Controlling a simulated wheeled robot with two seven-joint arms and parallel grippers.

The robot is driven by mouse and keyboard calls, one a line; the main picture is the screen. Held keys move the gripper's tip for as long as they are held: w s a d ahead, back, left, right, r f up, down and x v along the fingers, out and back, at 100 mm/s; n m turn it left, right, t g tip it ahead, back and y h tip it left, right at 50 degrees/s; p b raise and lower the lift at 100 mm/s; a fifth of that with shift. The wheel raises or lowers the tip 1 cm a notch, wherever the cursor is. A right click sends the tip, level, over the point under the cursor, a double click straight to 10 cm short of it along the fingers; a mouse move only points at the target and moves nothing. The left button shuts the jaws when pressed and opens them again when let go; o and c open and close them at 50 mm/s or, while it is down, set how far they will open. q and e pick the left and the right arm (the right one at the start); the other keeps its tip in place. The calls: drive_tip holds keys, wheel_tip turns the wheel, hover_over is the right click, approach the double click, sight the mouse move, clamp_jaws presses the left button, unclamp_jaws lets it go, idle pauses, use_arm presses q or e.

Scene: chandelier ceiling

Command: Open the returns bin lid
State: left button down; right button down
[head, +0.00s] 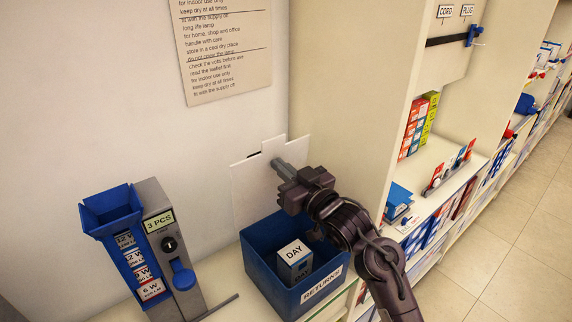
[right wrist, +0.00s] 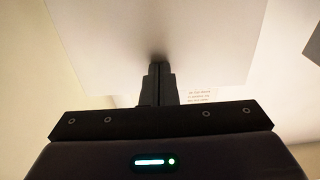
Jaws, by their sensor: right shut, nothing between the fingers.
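The blue returns bin (head: 262,265) stands on the counter with a RETURNS label on its front and a DAY box (head: 294,260) inside. Its white lid (head: 252,195) stands up, roughly upright, at the back of the bin, so the bin is open at the top. My right gripper (head: 279,164) is shut and empty, with its fingertips at the front face of the lid. In the right wrist view the shut fingers (right wrist: 158,68) point at the pale lid (right wrist: 150,32); a dark shadow lies at the tips. I cannot tell whether they touch. My left gripper is out of view.
A grey and blue dispenser (head: 165,250) marked 3 PCS stands left of the bin. A white wall with a notice (head: 224,45) is behind. A shelf unit (head: 430,190) with boxes is on the right, close to my right arm. Tiled floor lies beyond.

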sight(275, 156)
drive_tip(key=w+p, duration=0.1)
drive_tip(key=w+a+r+g+p, duration=0.1)
drive_tip(key=p, duration=0.1)
drive_tip(key=a+h+p, duration=0.1)
drive_tip(key=p, duration=0.1)
drive_tip(key=shift+w+r+g, duration=0.3)
drive_tip(key=shift+w+g, duration=0.1)
drive_tip(key=shift+w+a+f+g+h+p, duration=0.25)
drive_tip(key=shift+w+g+h+p, duration=0.1)
drive_tip(key=shift+p, duration=0.25)
drive_tip(key=shift+f, duration=0.2)
